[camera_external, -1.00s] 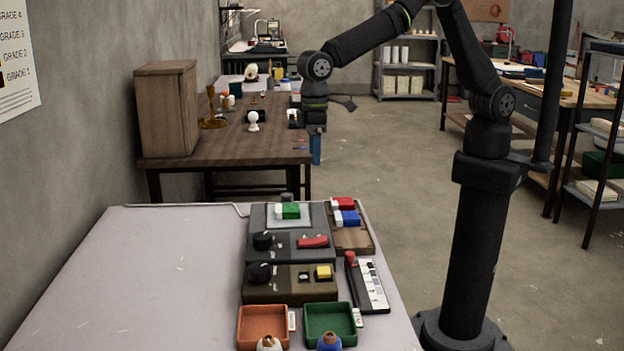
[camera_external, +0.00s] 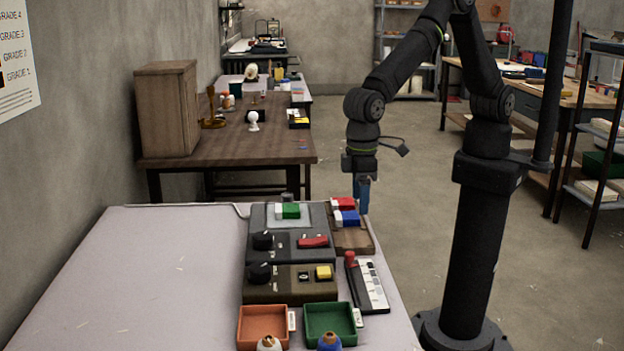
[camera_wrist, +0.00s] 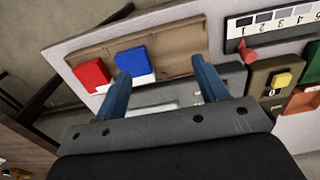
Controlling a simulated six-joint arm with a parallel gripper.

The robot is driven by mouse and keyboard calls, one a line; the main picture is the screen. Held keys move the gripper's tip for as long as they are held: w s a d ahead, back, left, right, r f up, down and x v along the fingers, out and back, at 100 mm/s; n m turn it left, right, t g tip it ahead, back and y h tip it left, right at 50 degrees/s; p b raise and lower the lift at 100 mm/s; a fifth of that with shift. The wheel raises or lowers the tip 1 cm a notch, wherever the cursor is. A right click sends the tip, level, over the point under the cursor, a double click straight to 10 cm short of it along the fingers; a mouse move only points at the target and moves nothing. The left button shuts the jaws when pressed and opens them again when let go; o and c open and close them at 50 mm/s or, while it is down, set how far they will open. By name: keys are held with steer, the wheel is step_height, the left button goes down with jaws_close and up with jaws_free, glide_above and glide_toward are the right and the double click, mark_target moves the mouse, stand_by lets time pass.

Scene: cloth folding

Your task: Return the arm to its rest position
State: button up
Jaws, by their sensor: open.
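My gripper (camera_external: 362,195) hangs from the arm, pointing down, close to the far right corner of the light table (camera_external: 150,270). In the wrist view, my gripper (camera_wrist: 160,90) shows two blue fingers spread wide apart with nothing between them. Beyond the fingers are a red block (camera_wrist: 91,75) and a blue block (camera_wrist: 133,63) in a brown wooden tray (camera_wrist: 185,48). The red block (camera_external: 343,203) and blue block (camera_external: 347,218) also show in the external view, just left of the fingers. My gripper appears above the tray's level; the exact gap cannot be told.
A grey device (camera_external: 285,250) carries a green and white block (camera_external: 288,211). A brown box with a yellow button (camera_external: 323,272), an orange tray (camera_external: 263,325), a green tray (camera_external: 330,322) and a grade scale (camera_external: 368,287) stand nearer. The table's left side is clear.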

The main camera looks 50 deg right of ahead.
steer(key=s+f, duration=0.1)
steer(key=a+f, duration=0.1)
steer(key=s+a+f, duration=0.1)
steer(key=f, duration=0.1)
steer(key=shift+s, duration=0.3)
steer(key=shift+f, duration=0.65)
steer(key=shift+o, duration=0.6)
steer(key=o, duration=0.6)
steer(key=shift+y, duration=0.3)
steer(key=r, duration=0.1)
steer(key=a+r, duration=0.1)
steer(key=w+r, duration=0.1)
steer(key=shift+a+r, duration=0.3)
steer(key=shift+r, duration=0.1)
steer(key=w+a+r+y, duration=0.1)
steer(key=w+a+r, duration=0.1)
steer(key=r, duration=0.8)
steer(key=w+a+r+y, duration=0.1)
steer(key=w+r+y, duration=0.1)
steer(key=r, duration=0.8)
steer(key=x, duration=1)
steer(key=shift+d, duration=0.15)
